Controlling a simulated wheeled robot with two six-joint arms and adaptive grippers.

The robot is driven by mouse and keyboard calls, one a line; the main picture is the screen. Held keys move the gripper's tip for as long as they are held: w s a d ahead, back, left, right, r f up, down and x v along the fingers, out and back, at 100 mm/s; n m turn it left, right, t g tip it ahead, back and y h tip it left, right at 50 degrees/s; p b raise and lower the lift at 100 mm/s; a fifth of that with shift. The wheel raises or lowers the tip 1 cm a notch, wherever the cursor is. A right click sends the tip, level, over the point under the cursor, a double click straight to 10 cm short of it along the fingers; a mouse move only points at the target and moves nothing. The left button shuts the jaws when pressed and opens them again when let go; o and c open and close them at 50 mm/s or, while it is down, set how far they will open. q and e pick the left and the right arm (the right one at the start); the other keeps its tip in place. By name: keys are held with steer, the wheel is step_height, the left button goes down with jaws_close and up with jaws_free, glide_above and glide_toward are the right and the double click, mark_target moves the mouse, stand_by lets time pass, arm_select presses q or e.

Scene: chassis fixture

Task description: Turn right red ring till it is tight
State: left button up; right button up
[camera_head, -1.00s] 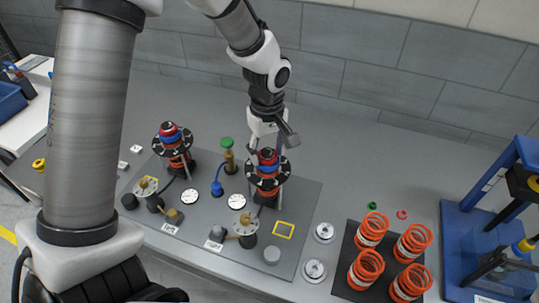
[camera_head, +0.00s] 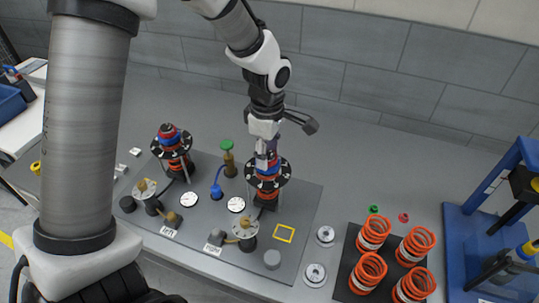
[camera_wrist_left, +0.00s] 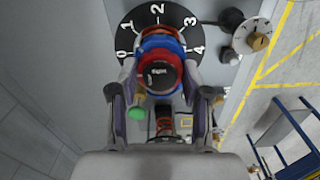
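The right-hand stack has a black numbered dial (camera_head: 284,178) with blue and red ring parts above it. In the left wrist view the dial (camera_wrist_left: 124,50) shows white numbers. A red ring (camera_wrist_left: 163,76) with a black lettered top sits above a blue ring (camera_wrist_left: 150,45). My left gripper (camera_head: 268,158) points down over this stack. In the wrist view its two fingers (camera_wrist_left: 160,72) stand on either side of the red ring, very close to it. Whether the pads touch it is not clear. My right gripper is not in view.
A similar stack (camera_head: 172,145) stands to the left on the grey plate (camera_head: 308,205). A green-topped brass valve (camera_head: 228,158) and a blue fitting (camera_head: 217,191) stand between the stacks. Gauges and knobs sit in front. Orange springs (camera_head: 373,231) stand on a dark mat at right, near a blue press frame (camera_head: 465,230).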

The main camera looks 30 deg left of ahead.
arm_select(q)
steer(key=shift+r+m+p, duration=0.15)
steer(key=shift+m+p, duration=0.15)
steer(key=shift+p, duration=0.05)
steer(key=m+p, duration=0.9)
steer(key=m, duration=0.5)
steer(key=shift+r+m, duration=0.15)
steer(key=shift+m, duration=0.15)
steer(key=shift+m+p, duration=0.5)
steer(key=shift+m, duration=0.2)
steer(key=shift+f+m, duration=0.3)
steer(key=o, duration=0.9)
